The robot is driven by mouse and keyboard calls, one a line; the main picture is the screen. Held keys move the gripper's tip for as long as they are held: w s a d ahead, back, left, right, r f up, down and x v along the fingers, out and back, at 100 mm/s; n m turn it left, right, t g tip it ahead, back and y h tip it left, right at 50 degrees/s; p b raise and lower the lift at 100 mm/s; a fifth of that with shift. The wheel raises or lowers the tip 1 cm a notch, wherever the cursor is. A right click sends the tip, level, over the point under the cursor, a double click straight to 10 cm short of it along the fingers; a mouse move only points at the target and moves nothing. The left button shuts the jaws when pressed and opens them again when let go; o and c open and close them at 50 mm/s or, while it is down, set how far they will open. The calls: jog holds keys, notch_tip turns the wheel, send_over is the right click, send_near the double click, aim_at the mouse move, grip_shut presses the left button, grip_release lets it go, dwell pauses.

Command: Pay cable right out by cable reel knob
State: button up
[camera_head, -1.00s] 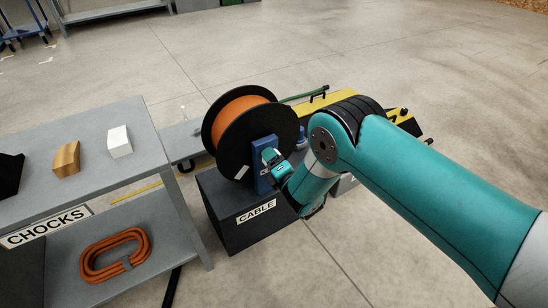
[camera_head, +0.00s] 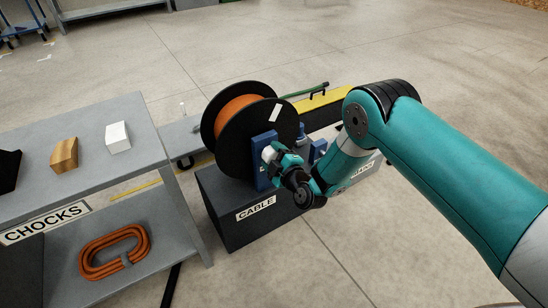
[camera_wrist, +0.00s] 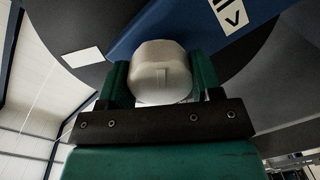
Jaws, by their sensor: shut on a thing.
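The cable reel (camera_head: 229,125) has black flanges and orange cable (camera_head: 236,107) wound between them. It stands on the dark box labelled CABLE (camera_head: 232,231), held by a blue bracket (camera_head: 262,178). My gripper (camera_head: 270,153) is at the bracket's front side. In the wrist view my gripper (camera_wrist: 164,85) has its two green fingers on either side of the pale rounded cable reel knob (camera_wrist: 160,68), shut on it. The blue bracket and the black flange show behind the knob there. A white mark (camera_head: 276,112) is at the flange's upper right.
A grey table labelled CHOCKS (camera_head: 100,190) stands at the left, with a wooden block (camera_head: 64,155) and a white block (camera_head: 117,137) on top. A coil of orange cable (camera_head: 113,251) lies on its lower shelf. A yellow and black unit (camera_head: 318,105) is behind the reel. The right floor is clear.

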jog(key=m+b, duration=0.1)
jog(key=m, duration=0.3)
jog(key=shift+w+d, duration=0.15)
jog(key=m+b, duration=0.1)
jog(key=m, duration=0.3)
jog(key=shift+m+y, duration=0.3)
jog(key=shift+m, duration=0.1)
jog(key=m+b, duration=0.1)
jog(key=m, duration=0.6)
jog(key=shift+w+d+m+y+b, duration=0.1)
jog(key=shift+m+y+b, duration=0.2)
jog(key=shift+m+b, duration=0.1)
jog(key=m, duration=0.4)
jog(key=shift+m, duration=0.3)
jog(key=m, duration=0.4)
jog(key=shift+m, duration=0.3)
jog(key=m, duration=0.4)
jog(key=shift+m+t, duration=0.3)
jog(key=shift+t, duration=0.1)
jog(key=shift+m, duration=1.6)
